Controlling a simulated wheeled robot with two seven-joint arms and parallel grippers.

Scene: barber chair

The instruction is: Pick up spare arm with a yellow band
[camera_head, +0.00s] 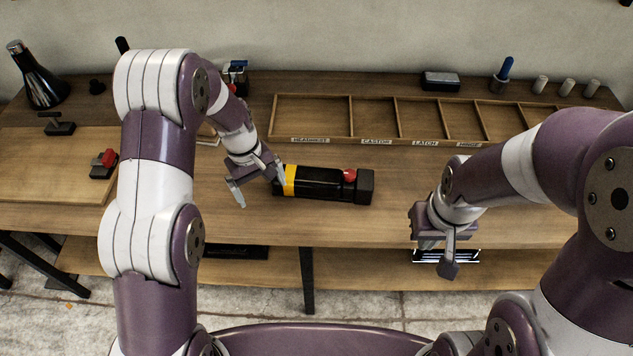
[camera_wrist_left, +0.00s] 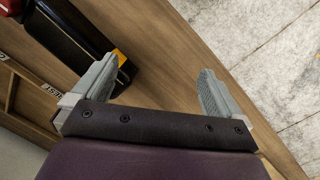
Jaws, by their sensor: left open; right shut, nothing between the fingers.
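The spare arm (camera_head: 320,184) is a black bar lying on the wooden bench, with a yellow band at its left end and a red part near its right end. It also shows in the left wrist view (camera_wrist_left: 72,38) at the upper left, its yellow band partly hidden behind a finger. My left gripper (camera_head: 256,193) is open at the banded end of the arm. In the left wrist view (camera_wrist_left: 160,88) its fingers stand apart with bare bench between them, and the spare arm lies beyond the left finger. My right gripper (camera_head: 436,256) is shut and empty near the bench's front edge.
A labelled wooden tray with compartments (camera_head: 372,142) lies behind the spare arm. A wooden board (camera_head: 50,170) with a red-and-black part (camera_head: 104,163) is at the left. A spray bottle (camera_head: 36,78) stands at the back left. Bench right of the spare arm is clear.

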